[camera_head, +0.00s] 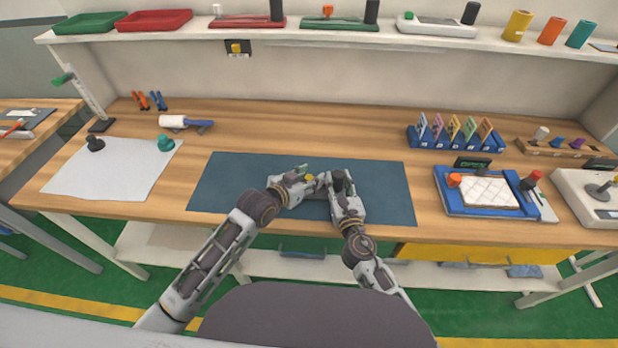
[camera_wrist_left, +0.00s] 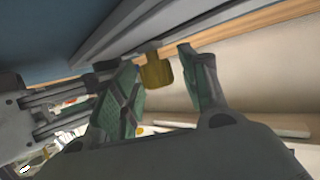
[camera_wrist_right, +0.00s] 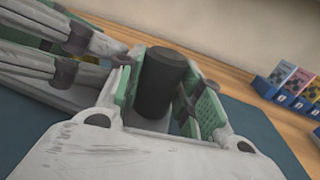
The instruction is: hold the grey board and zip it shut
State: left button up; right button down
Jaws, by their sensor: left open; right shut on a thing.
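The grey board (camera_wrist_left: 215,35) shows as long grey strips at the top of the left wrist view; in the head view the arms mostly hide it on the blue mat. A yellow tab (camera_wrist_left: 156,69) at its edge also shows in the head view (camera_head: 309,178). My left gripper (camera_head: 303,175) is open at the board, and in the left wrist view the tab appears between its green-padded fingers, without clear contact. My right gripper (camera_wrist_right: 160,90) is shut on an upright black cylindrical handle (camera_wrist_right: 160,78), just right of the left gripper. The handle's base is hidden.
The blue mat (camera_head: 230,188) is bare on both sides of the grippers. A white sheet (camera_head: 110,172) lies left. A blue card rack (camera_head: 455,140) and a blue tray (camera_head: 455,205) stand right. A shelf (camera_head: 345,36) runs above the bench's back.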

jog(key=shift+r, duration=0.1)
pick_arm(q)
grip_shut()
dwell(0.4)
jog(key=shift+s+a+f, duration=0.1)
jog(key=shift+a, duration=5.7)
pick_arm(e)
jog(key=shift+d, duration=0.1)
pick_arm(q)
jog(key=shift+c, duration=0.9)
grip_release()
jog(key=shift+o, duration=0.9)
